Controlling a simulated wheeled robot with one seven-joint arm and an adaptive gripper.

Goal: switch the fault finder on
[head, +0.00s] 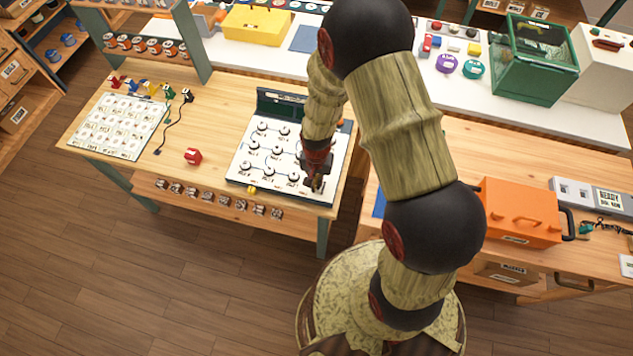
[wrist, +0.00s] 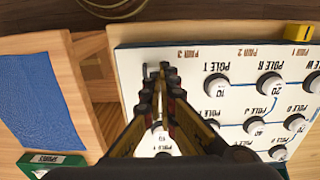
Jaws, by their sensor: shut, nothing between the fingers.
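A white board with several round dials (head: 248,170) lies on the wooden bench, with a dark upright panel at its back; I cannot read the name fault finder on it. In the wrist view its dials (wrist: 269,84) carry pole labels, upside down, joined by blue lines. My gripper (head: 317,186) is at the board's front right corner. In the wrist view my gripper (wrist: 162,72) is shut and empty, its tips over the board's edge area by a small dark part. The fingers hide whatever lies beneath, so I cannot tell whether they touch or see a switch state.
An orange toolbox (head: 520,212) and a grey box marked READY (head: 592,196) stand on the right bench. A gap separates the benches.

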